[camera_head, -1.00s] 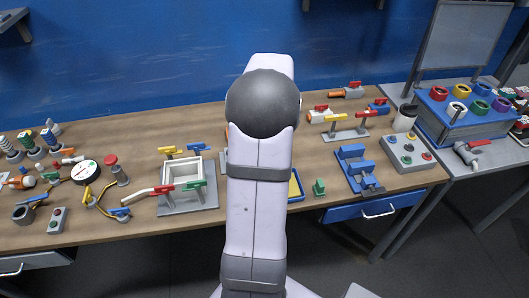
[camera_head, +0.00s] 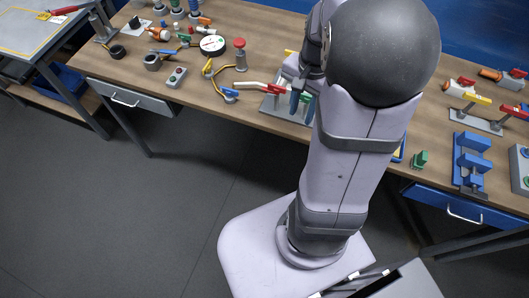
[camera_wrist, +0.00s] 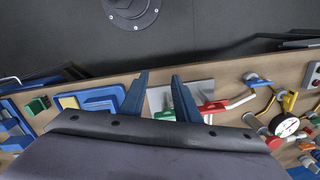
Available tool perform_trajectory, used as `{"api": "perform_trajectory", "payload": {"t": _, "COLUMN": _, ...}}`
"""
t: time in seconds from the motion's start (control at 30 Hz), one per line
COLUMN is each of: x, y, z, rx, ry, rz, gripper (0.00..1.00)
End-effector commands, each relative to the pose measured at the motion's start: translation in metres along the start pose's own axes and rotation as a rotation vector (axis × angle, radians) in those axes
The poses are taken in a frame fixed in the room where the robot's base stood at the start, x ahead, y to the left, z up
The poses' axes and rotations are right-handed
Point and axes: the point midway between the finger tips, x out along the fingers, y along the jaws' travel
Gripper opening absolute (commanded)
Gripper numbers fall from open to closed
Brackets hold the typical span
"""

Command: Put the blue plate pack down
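My gripper (camera_head: 302,115) hangs left of my arm, over the grey open-topped cell at the middle of the bench. In the wrist view its two dark blue fingers (camera_wrist: 160,82) stand apart, with nothing visible held between them. The grey cell base (camera_wrist: 196,92) lies beyond the fingers in that view. I cannot pick out the blue plate pack for certain. A blue slotted block (camera_head: 471,160) stands on the bench to the right. My arm hides part of the bench, including most of a blue-edged tray, which shows better in the wrist view (camera_wrist: 95,98).
A red-handled valve (camera_head: 268,88) is close to the gripper's left. A red button post (camera_head: 240,55), a round gauge (camera_head: 213,45) and yellow piping (camera_head: 212,75) stand further left. A small green piece (camera_head: 419,159) lies right of my arm. The bench's front edge is near.

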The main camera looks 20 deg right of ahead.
Motion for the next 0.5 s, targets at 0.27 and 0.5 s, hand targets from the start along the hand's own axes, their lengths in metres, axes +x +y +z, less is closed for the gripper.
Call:
{"api": "perform_trajectory", "payload": {"t": 0.27, "x": 0.027, "y": -0.016, "z": 0.115, "rx": -0.774, "ry": 0.016, "rz": 0.034, "gripper": 0.29}}
{"api": "perform_trajectory", "payload": {"t": 0.5, "x": 0.037, "y": -0.008, "z": 0.15, "rx": -1.054, "ry": 0.02, "rz": 0.045, "gripper": 0.29}}
